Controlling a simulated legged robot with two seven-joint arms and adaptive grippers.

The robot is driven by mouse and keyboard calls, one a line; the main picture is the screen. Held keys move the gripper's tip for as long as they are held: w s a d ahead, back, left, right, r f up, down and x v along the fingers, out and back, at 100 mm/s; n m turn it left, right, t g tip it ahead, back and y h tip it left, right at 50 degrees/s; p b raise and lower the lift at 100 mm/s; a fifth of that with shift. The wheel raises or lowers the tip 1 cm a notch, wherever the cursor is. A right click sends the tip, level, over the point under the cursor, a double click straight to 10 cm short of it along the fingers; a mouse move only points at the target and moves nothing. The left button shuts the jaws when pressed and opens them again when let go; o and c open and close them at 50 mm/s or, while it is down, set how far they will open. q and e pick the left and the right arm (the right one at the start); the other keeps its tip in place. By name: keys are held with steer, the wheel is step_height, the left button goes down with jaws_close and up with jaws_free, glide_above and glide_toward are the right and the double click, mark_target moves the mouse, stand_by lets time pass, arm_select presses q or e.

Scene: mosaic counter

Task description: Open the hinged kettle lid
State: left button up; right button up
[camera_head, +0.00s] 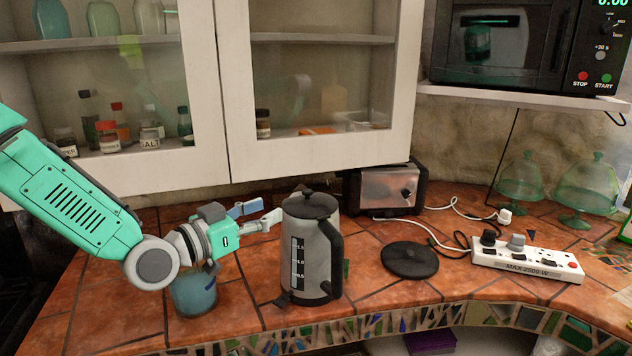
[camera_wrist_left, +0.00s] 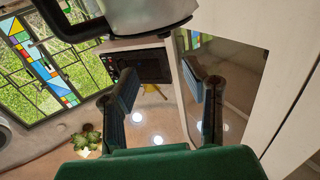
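The kettle (camera_head: 309,262) stands upright on the tiled counter, with a grey body, a level scale and a black handle on its right. Its black lid (camera_head: 310,206) with a knob lies closed on top. My left gripper (camera_head: 268,212) is just left of the kettle's upper part, near lid height. Its two fingers are spread with nothing between them, which the left wrist view (camera_wrist_left: 168,88) also shows. A pale rounded body with a dark loop at the top of that view looks like the kettle (camera_wrist_left: 135,18). My right gripper is not in view.
A blue cup (camera_head: 194,294) stands beneath my left gripper. A round black plate (camera_head: 409,261) and a white power strip (camera_head: 528,262) lie to the right. A toaster (camera_head: 388,190) stands behind the kettle. Glass-door cabinets (camera_head: 316,80) hang above the counter.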

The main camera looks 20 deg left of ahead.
mark_target(308, 190)
arm_select(q)
steer(key=x, duration=0.3)
steer(key=p+x, duration=0.1)
steer(key=x, duration=0.3)
steer(key=a+x, duration=0.1)
steer(key=x, duration=0.3)
steer(key=shift+w+d+f, duration=0.1)
steer(key=shift+w+f, duration=0.1)
steer(key=shift+w, duration=0.2)
steer(key=shift+w+d, duration=0.45)
steer(key=shift+d, duration=0.1)
steer(key=shift+a, duration=0.1)
steer(key=c, duration=0.6)
steer(key=shift+a, duration=0.2)
jaws_close()
